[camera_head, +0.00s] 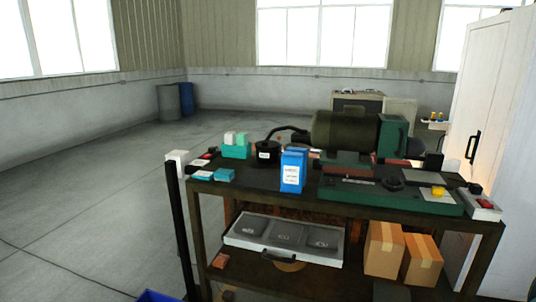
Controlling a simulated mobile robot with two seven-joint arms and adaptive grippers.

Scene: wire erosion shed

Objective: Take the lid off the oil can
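A small dark round can (268,155) with a pale label stands near the back of the workbench top (325,190), left of its middle. It may be the oil can, but I cannot tell for certain. Its top looks dark, and a separate lid cannot be made out at this size. A dark curved hose or spout runs close by it towards the green machine. Neither of my grippers is in view.
A blue labelled box (292,170) stands in front and right of the can, and a teal box (236,150) to its left. A green motor machine (350,133) fills the bench's right. Cardboard boxes (384,250) and a grey tray (283,240) sit below. Floor at left is open.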

